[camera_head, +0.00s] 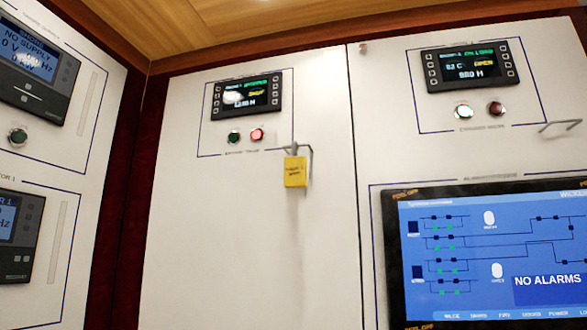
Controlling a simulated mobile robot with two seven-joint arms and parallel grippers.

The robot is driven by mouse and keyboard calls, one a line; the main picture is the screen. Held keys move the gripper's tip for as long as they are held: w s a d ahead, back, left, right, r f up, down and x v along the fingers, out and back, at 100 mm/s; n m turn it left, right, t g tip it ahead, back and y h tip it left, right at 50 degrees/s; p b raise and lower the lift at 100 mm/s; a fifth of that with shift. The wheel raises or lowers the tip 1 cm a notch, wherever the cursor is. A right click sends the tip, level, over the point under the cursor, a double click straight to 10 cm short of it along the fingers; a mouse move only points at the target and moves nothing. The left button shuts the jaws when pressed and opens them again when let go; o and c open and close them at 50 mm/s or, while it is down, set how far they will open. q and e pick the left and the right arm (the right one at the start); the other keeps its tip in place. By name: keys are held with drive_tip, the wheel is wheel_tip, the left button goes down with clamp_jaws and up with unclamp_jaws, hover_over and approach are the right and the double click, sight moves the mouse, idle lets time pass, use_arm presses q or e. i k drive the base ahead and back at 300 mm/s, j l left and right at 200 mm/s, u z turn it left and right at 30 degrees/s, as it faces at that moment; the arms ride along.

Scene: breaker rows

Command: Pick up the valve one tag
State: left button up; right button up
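A small yellow tag (295,172) with dark, unreadable lettering hangs from a grey metal hook (301,149) on the white middle panel (250,240). I cannot read whether it is the valve one tag. It hangs just below and to the right of a small display unit (247,97). Neither of my grippers shows in the head view.
A green light (234,137) and a lit red light (257,134) sit above left of the tag. An empty metal hook (560,126) juts out at right, above a large blue screen (490,250) reading "NO ALARMS". The panel below the tag is clear.

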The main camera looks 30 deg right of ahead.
sight(295, 168)
drive_tip(key=i+j+z, duration=0.4)
drive_tip(key=i+j, duration=0.55)
drive_tip(key=j, duration=0.1)
